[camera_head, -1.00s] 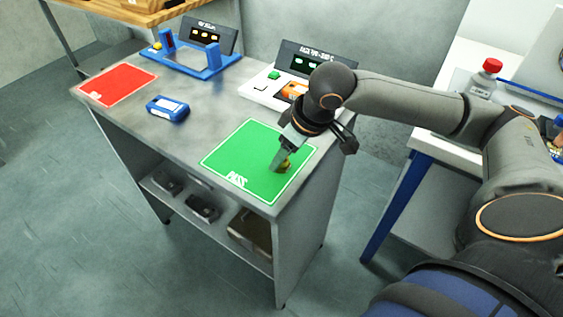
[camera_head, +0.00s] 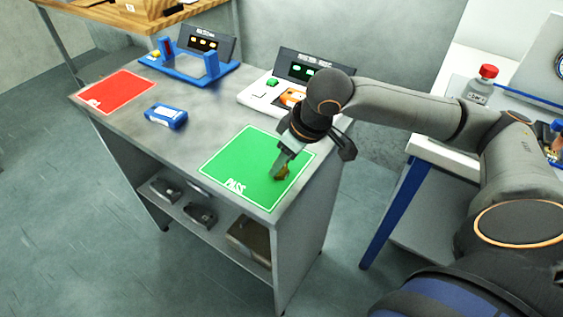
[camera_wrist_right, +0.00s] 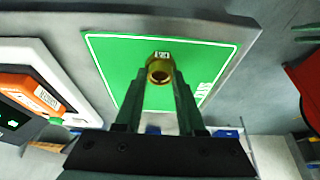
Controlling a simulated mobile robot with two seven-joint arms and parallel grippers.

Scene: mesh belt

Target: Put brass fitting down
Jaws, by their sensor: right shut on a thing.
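The brass fitting (camera_wrist_right: 160,69) is a short gold ring-shaped piece, seen between the fingertips in the right wrist view. It also shows in the head view (camera_head: 282,174), low over the green PASS mat (camera_head: 228,163), partly hidden by the fingers. My right gripper (camera_head: 279,169) is shut on the fitting and points down over the right part of the mat. In the right wrist view the gripper fingers (camera_wrist_right: 160,85) close on the fitting, with the green mat (camera_wrist_right: 115,62) behind it. I cannot tell whether the fitting touches the mat. My left gripper is not in view.
A red mat (camera_head: 115,91) lies at the bench's left end. A blue device (camera_head: 166,116) lies between the mats. A blue fixture (camera_head: 190,68) and a white tester (camera_head: 262,95) stand at the back.

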